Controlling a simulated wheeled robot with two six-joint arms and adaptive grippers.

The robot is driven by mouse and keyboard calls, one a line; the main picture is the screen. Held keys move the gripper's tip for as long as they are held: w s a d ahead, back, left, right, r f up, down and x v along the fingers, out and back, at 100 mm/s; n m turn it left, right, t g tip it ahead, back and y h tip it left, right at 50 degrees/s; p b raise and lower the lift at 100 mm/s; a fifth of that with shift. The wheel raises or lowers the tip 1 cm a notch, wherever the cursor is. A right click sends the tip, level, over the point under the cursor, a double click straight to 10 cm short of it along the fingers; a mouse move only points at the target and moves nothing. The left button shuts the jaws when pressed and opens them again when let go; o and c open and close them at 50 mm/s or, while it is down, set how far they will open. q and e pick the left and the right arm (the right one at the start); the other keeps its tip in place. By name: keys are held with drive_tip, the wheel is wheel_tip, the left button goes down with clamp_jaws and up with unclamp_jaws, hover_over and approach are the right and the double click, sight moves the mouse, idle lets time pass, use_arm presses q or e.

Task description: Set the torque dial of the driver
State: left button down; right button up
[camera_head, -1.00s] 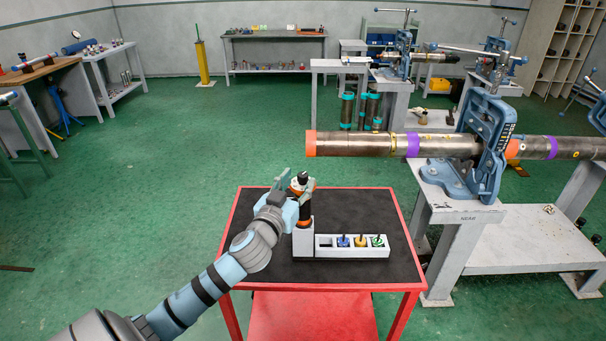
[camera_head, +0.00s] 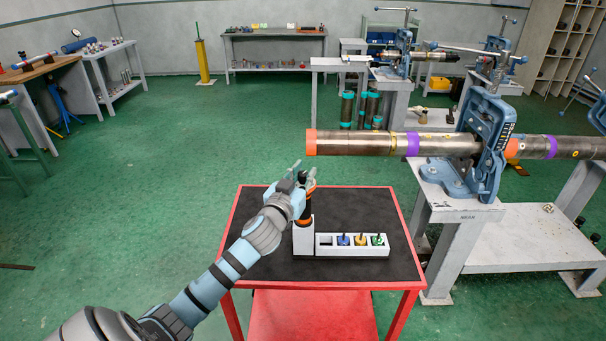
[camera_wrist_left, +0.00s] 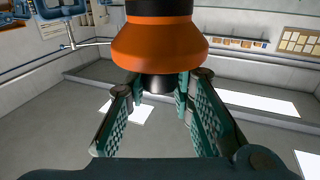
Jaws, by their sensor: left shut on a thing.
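The driver (camera_head: 309,188), black and orange, stands upright in a white holder block (camera_head: 303,240) on the cart. In the left wrist view its wide orange collar (camera_wrist_left: 158,40) fills the top centre, with a short black end (camera_wrist_left: 160,84) beyond it. My left gripper (camera_head: 303,178) reaches in from the left at the driver's upper end. Its green-lined fingers (camera_wrist_left: 160,92) are on both sides of the black end, shut on it. I cannot read any dial marks. My right gripper is not in view.
A white rack (camera_head: 350,252) with blue, yellow and green pieces sits beside the holder on the red cart (camera_head: 350,286). The dark mat (camera_head: 350,212) is clear behind. A pipe (camera_head: 360,144) in a blue vise (camera_head: 487,140) extends behind the cart to the right.

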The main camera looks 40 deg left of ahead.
use_arm(q)
drive_tip(key=shift+f+n+g+y+b, duration=0.1)
drive_tip(key=shift+n+g+y+b, duration=0.3)
drive_tip(key=shift+n+y+b, duration=0.65)
drive_tip(key=n+g+y+b, duration=0.2)
drive_tip(key=g+y+b, duration=0.1)
drive_tip(key=b, duration=0.1)
drive_tip(key=n+g+y+b, duration=0.2)
drive_tip(key=n+y+b, duration=0.1)
drive_tip(key=y, duration=0.1)
drive_tip(key=shift+f+g+b, duration=0.1)
drive_tip(key=shift+g+b, duration=0.25)
drive_tip(key=shift+g, duration=0.05)
drive_tip(key=shift+r+n+g+y+b, duration=0.2)
drive_tip(key=shift+n+g+y+b, duration=0.35)
drive_tip(key=shift+n+g+b, duration=0.2)
drive_tip(key=c, duration=1.4)
unclamp_jaws()
drive_tip(key=shift+o, duration=0.2)
drive_tip(key=shift+s, duration=0.1)
drive_tip(key=v, duration=0.7)
drive_tip(key=shift+d, duration=0.25)
